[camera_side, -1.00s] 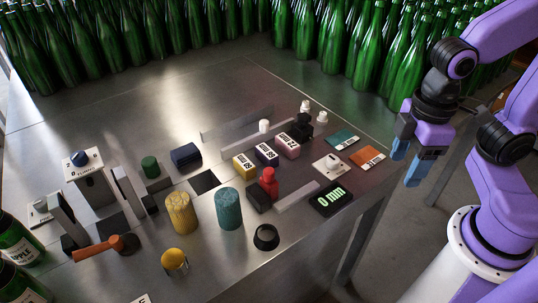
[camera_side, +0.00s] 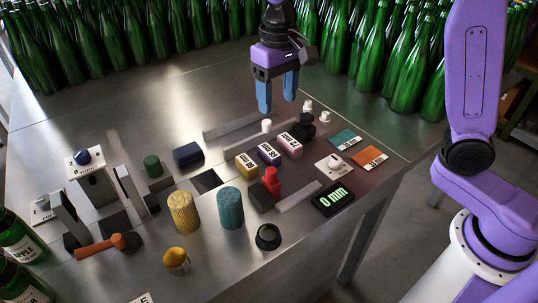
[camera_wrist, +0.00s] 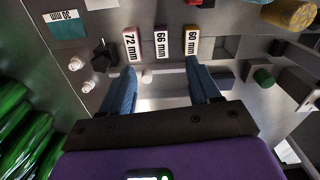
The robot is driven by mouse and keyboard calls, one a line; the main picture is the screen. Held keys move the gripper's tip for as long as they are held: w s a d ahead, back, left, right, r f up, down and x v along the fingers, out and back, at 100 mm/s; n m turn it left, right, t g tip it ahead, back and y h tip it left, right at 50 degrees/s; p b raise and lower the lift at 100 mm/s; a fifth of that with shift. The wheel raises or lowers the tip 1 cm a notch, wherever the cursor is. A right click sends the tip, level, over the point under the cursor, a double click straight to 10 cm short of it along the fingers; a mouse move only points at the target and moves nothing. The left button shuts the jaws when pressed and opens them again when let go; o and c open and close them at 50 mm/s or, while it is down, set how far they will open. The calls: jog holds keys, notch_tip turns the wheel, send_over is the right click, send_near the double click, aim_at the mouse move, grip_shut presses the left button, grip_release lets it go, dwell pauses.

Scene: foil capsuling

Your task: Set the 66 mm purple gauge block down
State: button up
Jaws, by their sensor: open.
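The 66 mm purple gauge block (camera_side: 268,154) lies on the metal table, in a row between the yellow 60 mm block (camera_side: 245,166) and the pink 72 mm block (camera_side: 290,145). In the wrist view the 66 mm block (camera_wrist: 162,42) is in the middle of the row, with its label readable. My gripper (camera_side: 277,103) is open and empty, in the air above the table behind the row. In the wrist view its blue fingers (camera_wrist: 160,75) are spread, with the purple block ahead of the gap between them.
A metal rail (camera_side: 230,126) stands behind the blocks. A black knob (camera_side: 303,130) and small white pegs (camera_side: 325,117) are to their right. A red-topped device (camera_side: 270,182) and a display reading 0 mm (camera_side: 333,199) are in front. Green bottles (camera_side: 190,35) line the back.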

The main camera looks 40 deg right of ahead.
jog(key=w+m, duration=0.1)
jog(key=w, duration=0.2)
send_near(269, 150)
notch_tip(269, 150, down, 10)
jog(key=shift+f, duration=0.1)
dwell(0.6)
jog(key=c, duration=1.1)
grip_shut()
jog(key=shift+r, duration=0.2)
